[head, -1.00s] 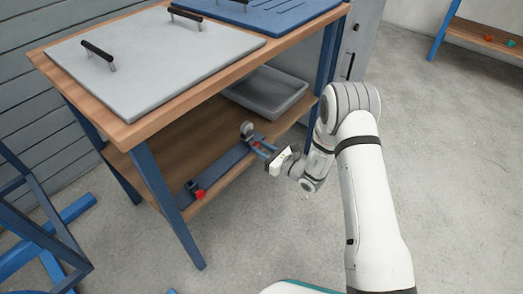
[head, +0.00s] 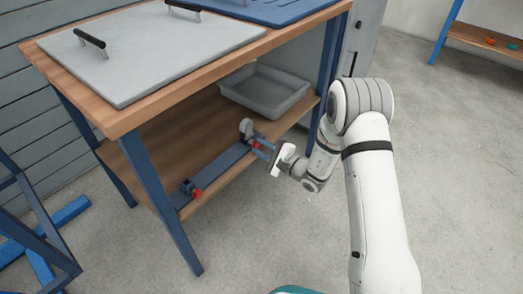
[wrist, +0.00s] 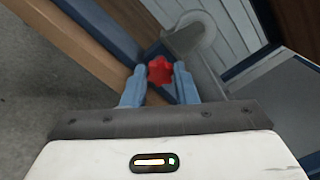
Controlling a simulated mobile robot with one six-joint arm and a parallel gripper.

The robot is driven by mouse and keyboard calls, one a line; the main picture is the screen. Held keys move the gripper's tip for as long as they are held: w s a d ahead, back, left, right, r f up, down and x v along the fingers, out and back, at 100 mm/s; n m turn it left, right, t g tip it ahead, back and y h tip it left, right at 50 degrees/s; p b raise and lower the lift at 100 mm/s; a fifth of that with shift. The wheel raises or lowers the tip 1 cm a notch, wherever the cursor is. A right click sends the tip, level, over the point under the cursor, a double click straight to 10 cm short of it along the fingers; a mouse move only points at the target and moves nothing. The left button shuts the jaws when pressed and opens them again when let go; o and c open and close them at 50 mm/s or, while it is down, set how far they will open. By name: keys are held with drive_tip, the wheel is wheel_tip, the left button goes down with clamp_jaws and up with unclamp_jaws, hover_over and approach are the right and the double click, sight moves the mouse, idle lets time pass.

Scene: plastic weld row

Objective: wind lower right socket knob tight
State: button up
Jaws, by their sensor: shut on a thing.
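A blue rail (head: 215,178) lies along the lower wooden shelf, with a grey round-topped socket block (head: 246,128) at its right end. A red knob (head: 255,143) sits by that block, and it shows in the wrist view as a red lobed knob (wrist: 159,70). My gripper (wrist: 160,72) has its two blue fingers on either side of this knob, shut on it. In the head view my gripper (head: 261,147) reaches in from the right at the shelf's front edge. A second red knob (head: 196,193) is at the rail's left end, apart from my gripper.
A grey tray (head: 265,92) stands on the lower shelf behind the right end. The bench top (head: 150,88) overhangs the shelf and carries a grey panel (head: 150,50) with black handles. A blue leg (head: 322,75) stands near my arm. The floor in front is clear.

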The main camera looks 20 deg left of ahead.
drive_tip(key=shift+n, duration=1.1)
drive_tip(key=o, duration=0.7)
